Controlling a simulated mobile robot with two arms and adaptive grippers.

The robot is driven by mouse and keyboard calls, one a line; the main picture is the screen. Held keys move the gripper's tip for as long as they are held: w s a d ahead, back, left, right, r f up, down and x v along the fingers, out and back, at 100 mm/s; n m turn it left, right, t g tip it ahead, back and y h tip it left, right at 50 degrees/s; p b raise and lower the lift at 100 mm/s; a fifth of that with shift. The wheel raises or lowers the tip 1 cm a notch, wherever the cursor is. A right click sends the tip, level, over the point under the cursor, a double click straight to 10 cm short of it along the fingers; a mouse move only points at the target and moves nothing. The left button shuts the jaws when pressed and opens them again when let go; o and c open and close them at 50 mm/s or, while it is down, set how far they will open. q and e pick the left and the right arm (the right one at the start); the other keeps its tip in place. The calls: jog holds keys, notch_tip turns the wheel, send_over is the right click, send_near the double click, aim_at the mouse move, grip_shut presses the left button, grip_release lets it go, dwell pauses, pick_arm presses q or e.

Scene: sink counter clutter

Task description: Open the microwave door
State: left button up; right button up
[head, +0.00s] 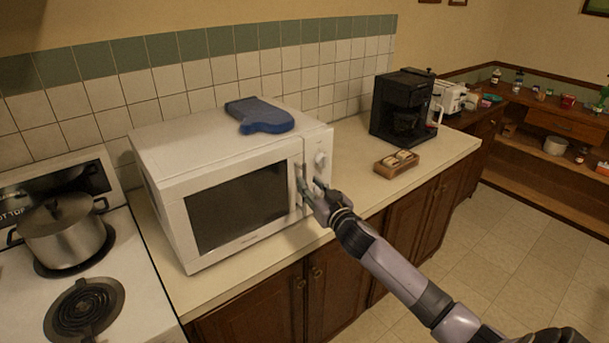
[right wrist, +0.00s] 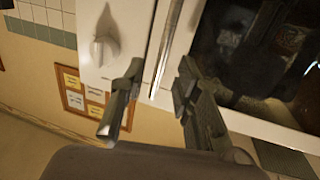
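The white microwave (head: 175,170) stands on the counter with its dark-windowed door (head: 240,207) closed. Its upright metal handle (head: 299,180) is at the door's right side, beside the control knobs. In the right wrist view the handle (right wrist: 167,45) runs between my two fingertips. My right gripper (head: 311,190) is at the handle with its fingers spread; it also shows in the right wrist view (right wrist: 160,75). A gap shows between the fingers and the handle, and I cannot tell whether either touches it. My left gripper is not in view.
A blue oven mitt (head: 260,115) lies on top of the microwave. A pot (head: 62,230) sits on the stove at left. A wooden tray (head: 397,164) and a black coffee maker (head: 401,105) stand to the right. The floor before the cabinets is clear.

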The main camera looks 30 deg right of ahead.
jog(key=shift+w+d+p, duration=0.2)
jog(key=shift+w+p, duration=0.1)
jog(key=shift+w, duration=1.75)
grip_shut()
